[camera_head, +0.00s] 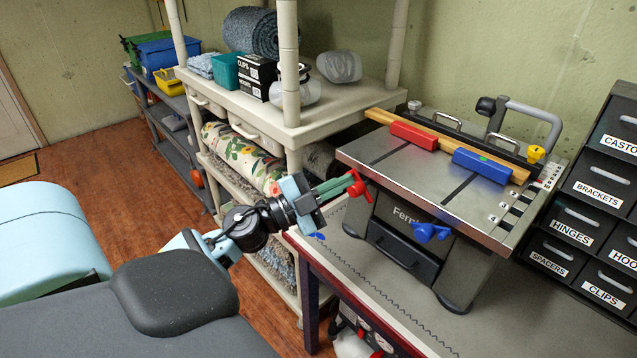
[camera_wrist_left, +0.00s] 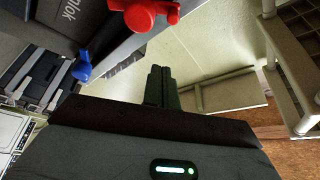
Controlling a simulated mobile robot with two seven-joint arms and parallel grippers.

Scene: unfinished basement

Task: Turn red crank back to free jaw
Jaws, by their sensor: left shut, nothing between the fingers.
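The workbench (camera_head: 395,178) has a red crank (camera_head: 358,187) on its left front side and a blue crank (camera_head: 430,232) on its front. A red block (camera_head: 413,135) and a blue block (camera_head: 482,166) sit on top against a long wooden strip (camera_head: 380,117). My left gripper (camera_head: 348,182) is shut and empty, its fingertips close beside the red crank. In the left wrist view the red crank (camera_wrist_left: 145,14) lies beyond the closed fingers (camera_wrist_left: 160,72), with a visible gap, and the blue crank (camera_wrist_left: 82,67) is to the left. My right gripper is out of view.
A cream shelf (camera_head: 290,125) with bins and rolled cloth stands left of the bench. Black labelled drawers (camera_head: 590,205) stand at the right. The table (camera_head: 390,300) has bare room in front of the workbench. A yellow knob (camera_head: 536,153) is at the bench's right.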

